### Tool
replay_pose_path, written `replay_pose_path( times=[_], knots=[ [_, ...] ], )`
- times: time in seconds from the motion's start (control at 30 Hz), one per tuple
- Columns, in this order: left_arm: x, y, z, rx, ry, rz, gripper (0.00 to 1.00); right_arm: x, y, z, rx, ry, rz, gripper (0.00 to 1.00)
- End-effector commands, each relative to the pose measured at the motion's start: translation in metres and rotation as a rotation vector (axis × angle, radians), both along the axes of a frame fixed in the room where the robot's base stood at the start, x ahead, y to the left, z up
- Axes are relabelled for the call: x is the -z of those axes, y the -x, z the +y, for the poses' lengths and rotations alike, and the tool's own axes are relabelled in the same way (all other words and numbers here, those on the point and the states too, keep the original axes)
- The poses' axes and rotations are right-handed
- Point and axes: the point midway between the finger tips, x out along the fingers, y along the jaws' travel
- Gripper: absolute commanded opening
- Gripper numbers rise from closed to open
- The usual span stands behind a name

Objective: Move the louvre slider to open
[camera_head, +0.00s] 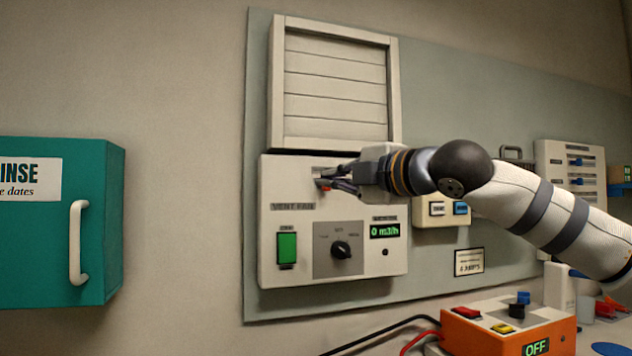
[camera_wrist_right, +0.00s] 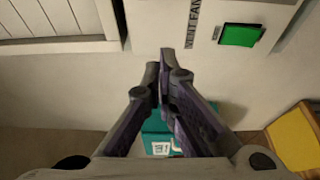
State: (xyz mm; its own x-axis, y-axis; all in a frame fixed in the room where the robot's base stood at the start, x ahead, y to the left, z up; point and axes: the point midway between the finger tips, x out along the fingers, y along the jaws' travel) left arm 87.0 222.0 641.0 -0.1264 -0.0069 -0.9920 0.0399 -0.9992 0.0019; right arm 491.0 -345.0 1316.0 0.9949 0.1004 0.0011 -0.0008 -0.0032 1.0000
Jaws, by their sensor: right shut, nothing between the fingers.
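The louvre (camera_head: 335,85), a pale frame with flat, closed-looking slats, is on the wall panel; part of it shows at the upper left of the right wrist view (camera_wrist_right: 60,18). Below it is the cream vent fan box (camera_head: 285,222). My right gripper (camera_head: 326,184) is shut and empty in front of the box's upper part. A small red piece (camera_head: 322,187), perhaps the slider's knob, shows at its fingertips; I cannot tell if they touch. The gripper hides most of the slider's track. The fingers also show shut in the right wrist view (camera_wrist_right: 164,58). My left gripper is not in view.
The box carries a green switch (camera_head: 287,249), a black knob (camera_head: 341,249) and a display (camera_head: 384,231) reading 0 m3/h. A teal cabinet (camera_head: 60,240) stands at left. An orange unit (camera_head: 465,335) with cables is at lower right. The wall between cabinet and panel is bare.

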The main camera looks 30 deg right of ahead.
Motion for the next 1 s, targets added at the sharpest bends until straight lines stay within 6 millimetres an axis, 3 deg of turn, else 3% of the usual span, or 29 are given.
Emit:
replay_pose_path(
  times=[0.17,0.57,0.8,1.0],
  knots=[
    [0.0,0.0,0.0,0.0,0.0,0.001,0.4,0.001,-0.016,0.002,0.0,0.002,0.003,0.0],
    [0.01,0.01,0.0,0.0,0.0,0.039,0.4,0.004,-0.104,0.011,0.0,0.003,0.006,0.0],
    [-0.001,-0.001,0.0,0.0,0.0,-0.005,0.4,-0.004,-0.09,-0.024,0.002,0.0,-0.006,0.0],
    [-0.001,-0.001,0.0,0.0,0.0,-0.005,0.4,0.0,-0.09,-0.029,0.001,0.002,-0.001,0.0]
  ],
)
